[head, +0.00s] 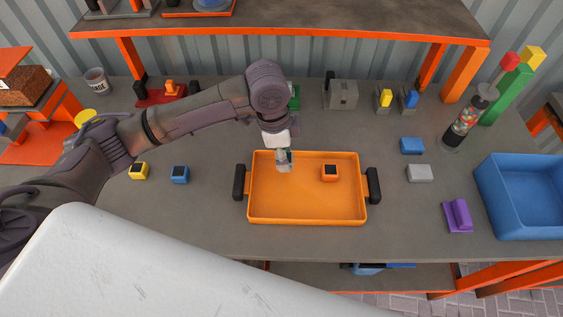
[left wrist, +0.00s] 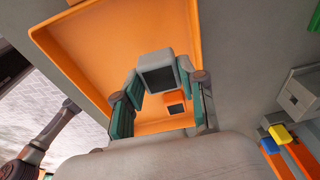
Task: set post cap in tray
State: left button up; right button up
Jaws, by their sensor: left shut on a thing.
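My left gripper (head: 284,152) hangs over the left part of the orange tray (head: 307,215). It is shut on a grey post cap (left wrist: 157,60) with a dark square opening, which shows between the fingers in the left wrist view. In the head view the cap (head: 284,164) is partly hidden by the gripper; I cannot tell its exact height above the tray floor. An orange post cap (head: 330,177) sits in the tray to the right. A yellow post cap (head: 139,175) and a blue post cap (head: 180,178) stand on the table left of the tray. My right gripper is not in view.
The tray has black handles (head: 374,186) at both ends. A blue bin (head: 530,225), a purple piece (head: 458,216), a grey block (head: 420,173) and a blue block (head: 412,146) are to the right. An orange-edged shelf (head: 290,34) spans the back. The tray's front middle is clear.

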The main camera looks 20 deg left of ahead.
pick_arm(q)
jog(key=shift+s+a+f, duration=0.1)
jog(key=shift+a+f, duration=0.2)
jog(key=shift+f, duration=0.2)
notch_tip(320, 180, down, 2)
jog(key=shift+f+p, duration=0.25)
jog(key=shift+p, duration=0.05)
jog(key=shift+f, duration=0.45)
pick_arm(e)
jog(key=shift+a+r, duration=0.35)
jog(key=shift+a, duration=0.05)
pick_arm(q)
jog(key=shift+f, duration=0.1)
jog(key=o, duration=1.2)
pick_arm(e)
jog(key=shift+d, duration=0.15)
pick_arm(q)
jog(key=shift+r, duration=0.5)
notch_tip(320, 180, up, 11)
jog(key=a+b, duration=0.1)
jog(key=shift+s+a, duration=0.25)
jog(key=shift+a, duration=0.1)
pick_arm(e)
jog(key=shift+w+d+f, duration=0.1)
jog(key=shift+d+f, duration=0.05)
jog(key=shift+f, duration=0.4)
